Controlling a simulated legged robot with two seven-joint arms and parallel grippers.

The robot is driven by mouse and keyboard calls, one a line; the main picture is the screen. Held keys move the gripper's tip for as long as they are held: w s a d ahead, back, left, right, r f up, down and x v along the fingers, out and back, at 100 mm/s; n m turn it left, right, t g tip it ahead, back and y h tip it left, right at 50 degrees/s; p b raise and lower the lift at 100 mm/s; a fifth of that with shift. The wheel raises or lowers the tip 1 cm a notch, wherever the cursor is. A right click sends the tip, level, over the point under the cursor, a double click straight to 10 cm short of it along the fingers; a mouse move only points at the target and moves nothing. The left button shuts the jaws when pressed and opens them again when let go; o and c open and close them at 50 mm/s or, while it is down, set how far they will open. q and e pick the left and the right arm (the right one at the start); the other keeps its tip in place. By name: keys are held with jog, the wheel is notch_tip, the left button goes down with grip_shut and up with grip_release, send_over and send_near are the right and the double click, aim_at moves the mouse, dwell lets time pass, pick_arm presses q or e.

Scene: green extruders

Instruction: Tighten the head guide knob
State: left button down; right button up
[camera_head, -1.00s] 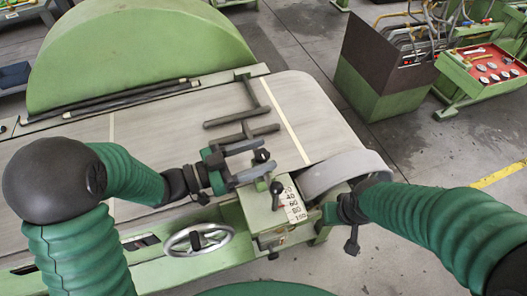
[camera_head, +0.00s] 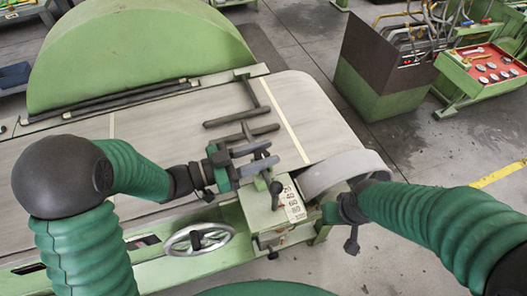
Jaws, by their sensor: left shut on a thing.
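The head guide knob (camera_head: 262,155) is a small dark knob on the green extruder head, beside a scale plate with printed numbers (camera_head: 293,203). My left gripper (camera_head: 262,158) comes in from the left. Its two grey fingers reach to the right and are shut on the knob, which they partly hide. A second dark ball-ended lever (camera_head: 276,188) stands on the green block just below. My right gripper (camera_head: 333,212) is at the right side of the green block, near the grey drum. Its fingers are hard to make out there.
A grey curved drum (camera_head: 342,172) sits right of the head. Dark bars (camera_head: 237,117) lie on the pale table behind the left gripper. A handwheel (camera_head: 198,239) is at the front. A dark and green cabinet (camera_head: 385,70) stands at the back right on open grey floor.

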pick_arm(q)
jog(key=shift+m+g, duration=0.3)
jog(key=shift+g, duration=0.2)
jog(key=c, duration=1)
grip_release()
jog(key=shift+o, duration=0.2)
jog(key=v, duration=1.7)
jog(key=shift+f, duration=0.25)
